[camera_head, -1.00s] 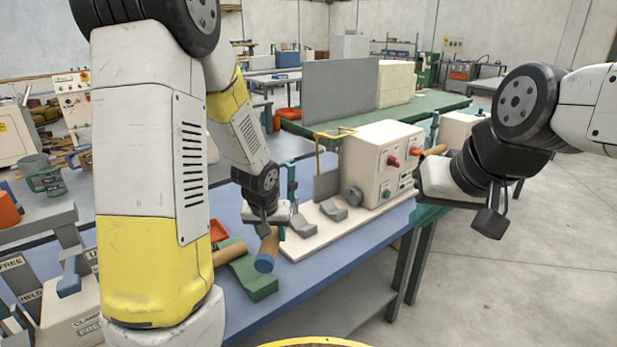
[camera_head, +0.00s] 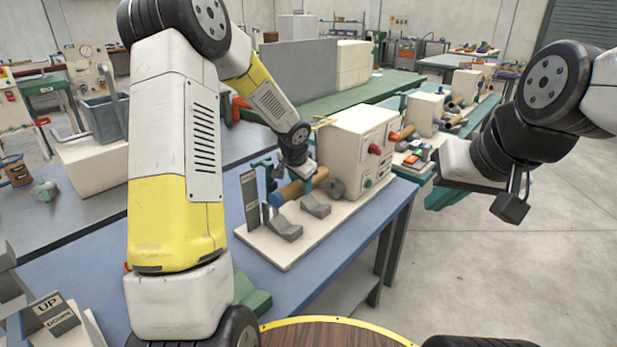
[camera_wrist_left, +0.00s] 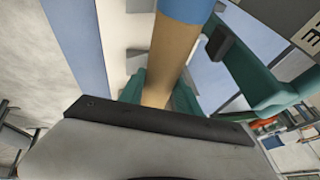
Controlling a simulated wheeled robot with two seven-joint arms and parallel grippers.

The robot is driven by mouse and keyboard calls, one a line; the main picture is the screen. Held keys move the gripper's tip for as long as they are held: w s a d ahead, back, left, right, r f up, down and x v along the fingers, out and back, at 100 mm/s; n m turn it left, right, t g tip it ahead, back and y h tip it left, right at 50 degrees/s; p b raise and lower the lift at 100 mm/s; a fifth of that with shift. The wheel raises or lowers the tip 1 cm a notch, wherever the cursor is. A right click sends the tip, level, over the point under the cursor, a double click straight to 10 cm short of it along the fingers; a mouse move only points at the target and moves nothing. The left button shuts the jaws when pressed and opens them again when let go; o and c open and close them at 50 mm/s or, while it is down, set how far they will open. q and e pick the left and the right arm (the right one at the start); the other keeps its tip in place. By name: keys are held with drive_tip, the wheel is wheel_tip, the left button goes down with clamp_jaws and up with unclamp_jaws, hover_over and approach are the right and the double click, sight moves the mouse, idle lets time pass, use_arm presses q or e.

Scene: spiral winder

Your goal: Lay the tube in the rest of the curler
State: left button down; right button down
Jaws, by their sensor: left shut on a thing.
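The tube (camera_head: 291,190) is tan with a blue end and lies in my left gripper (camera_head: 300,172), which is shut on it. It also shows in the left wrist view (camera_wrist_left: 172,55), running up to its blue end. The curler (camera_head: 352,150) is a cream box on a pale base plate with a red knob. Two grey notched rest blocks (camera_head: 283,228) stand on the plate. The tube is held just behind and above these blocks; I cannot tell whether it touches anything. My right gripper (camera_head: 511,200) hangs far right, away from the curler, its jaws unclear.
A green block (camera_head: 250,297) lies on the blue bench (camera_head: 190,265). Similar machines (camera_head: 424,112) stand on a further bench behind.

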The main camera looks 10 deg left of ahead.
sight(300, 184)
use_arm(q)
drive_tip(key=shift+f, duration=4.8)
drive_tip(key=c, duration=0.8)
unclamp_jaws()
drive_tip(key=shift+o, duration=0.2)
drive_tip(key=shift+s+r, duration=0.1)
drive_tip(key=v, duration=0.7)
drive_tip(key=shift+s+r, duration=0.15)
drive_tip(key=shift+r, duration=0.15)
drive_tip(key=shift+r, duration=3.5)
